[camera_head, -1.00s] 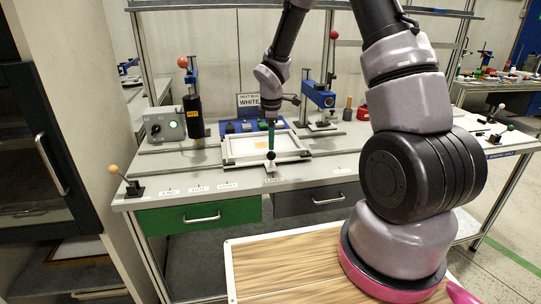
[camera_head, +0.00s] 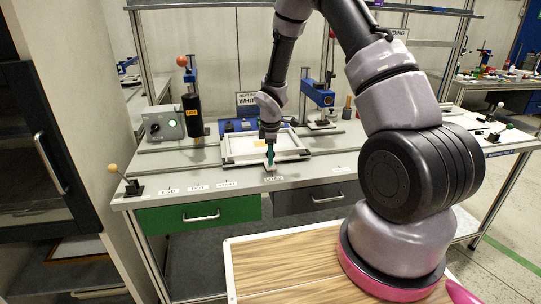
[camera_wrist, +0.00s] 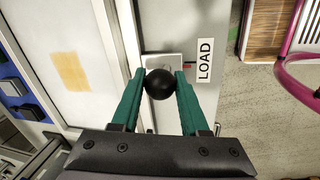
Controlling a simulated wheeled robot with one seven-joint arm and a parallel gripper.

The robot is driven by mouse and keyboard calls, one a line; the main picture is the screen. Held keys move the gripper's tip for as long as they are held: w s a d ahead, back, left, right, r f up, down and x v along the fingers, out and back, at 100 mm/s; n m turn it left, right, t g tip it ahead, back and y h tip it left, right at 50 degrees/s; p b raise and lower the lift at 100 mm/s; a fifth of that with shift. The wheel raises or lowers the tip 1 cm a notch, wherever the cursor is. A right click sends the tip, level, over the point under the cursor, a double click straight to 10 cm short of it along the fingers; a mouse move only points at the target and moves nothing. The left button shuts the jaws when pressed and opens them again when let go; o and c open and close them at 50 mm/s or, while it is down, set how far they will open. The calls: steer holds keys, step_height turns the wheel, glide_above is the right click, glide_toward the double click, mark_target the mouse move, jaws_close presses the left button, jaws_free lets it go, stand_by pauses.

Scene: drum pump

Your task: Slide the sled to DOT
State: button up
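A black ball knob (camera_wrist: 159,84) sits at the sled's front, by that label. My gripper (camera_head: 270,158) points down at the knob. In the wrist view its green fingers (camera_wrist: 160,80) lie on both sides of the ball, very close to it. I cannot tell if they press on it. The DOT label is not clearly readable among the small front-edge labels (camera_head: 197,187).
A black cylinder marked HOT on a blue press (camera_head: 193,116) and a grey box with a green light (camera_head: 163,126) stand left. A second blue press (camera_head: 318,95) stands behind right. A lever with a tan ball (camera_head: 113,168) is at the front-left corner. The front strip left of the knob looks clear.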

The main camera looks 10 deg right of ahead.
jaws_close()
stand_by(1.1)
